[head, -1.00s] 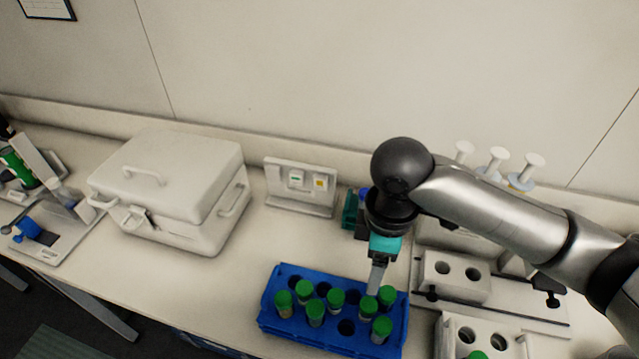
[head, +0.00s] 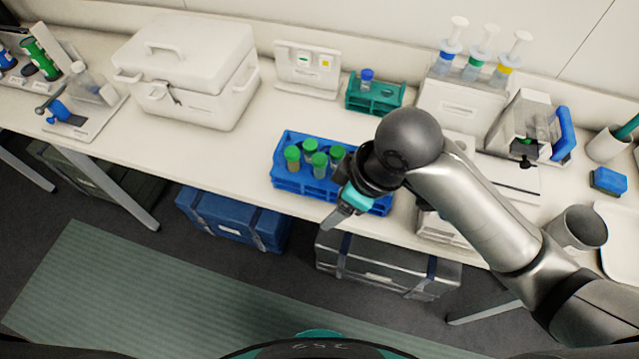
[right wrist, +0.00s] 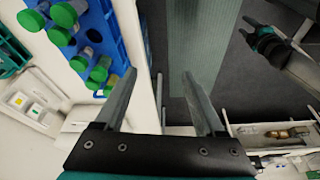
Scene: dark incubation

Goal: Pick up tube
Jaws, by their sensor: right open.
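Several green-capped tubes (head: 310,150) stand in a blue rack (head: 290,185) near the bench's front edge. The right wrist view shows the tubes (right wrist: 63,14) and the blue rack (right wrist: 102,25) at upper left. My right gripper (head: 342,218) is open and empty, in front of the rack's front edge; its fingers (right wrist: 158,85) point past the bench edge toward the floor. My right arm hides the right part of the rack and any tubes there. My left gripper (right wrist: 246,30) shows small in the right wrist view, away from the bench, with its fingers apart and nothing between them.
A teal rack (head: 375,98) with a blue-capped tube stands behind the blue rack. A white lidded box (head: 190,75) is at left. Pipettes in a stand (head: 460,100) and a metal cup (head: 577,228) are at right. Cases (head: 235,218) sit below the bench.

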